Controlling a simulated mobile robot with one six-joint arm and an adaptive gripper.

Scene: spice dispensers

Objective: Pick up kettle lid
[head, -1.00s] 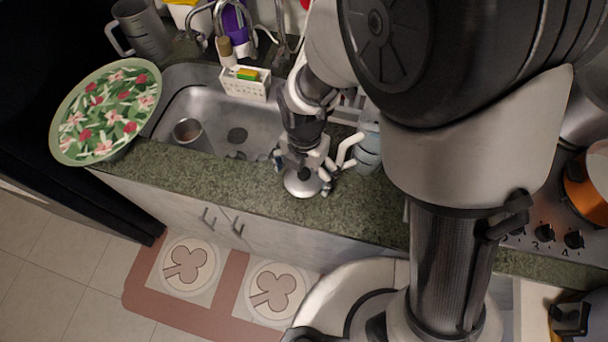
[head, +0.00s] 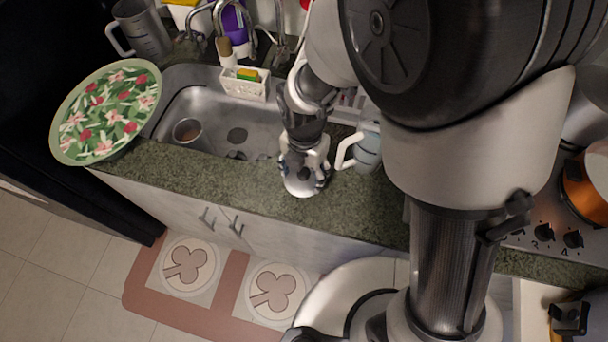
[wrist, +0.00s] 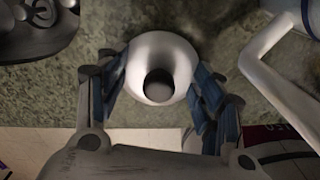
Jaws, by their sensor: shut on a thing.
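The kettle lid (head: 297,188) is a pale, round, shiny piece with a dark middle, at the front strip of the green counter in the head view. It also shows in the wrist view (wrist: 150,50), between my blue-padded fingers. My gripper (head: 305,176) points down and is shut on the lid, with a finger on either side. I cannot tell whether the lid is lifted off the counter. A grey-blue vessel with a white handle (head: 367,150), likely the kettle, stands just right of my gripper. My arm partly hides it.
The steel sink (head: 215,108) lies behind and left, with a cup (head: 187,131) in it and a sponge holder (head: 244,86) at its back edge. A floral plate (head: 108,112) sits far left. The stove (head: 545,236) is right. The counter's front edge is close.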

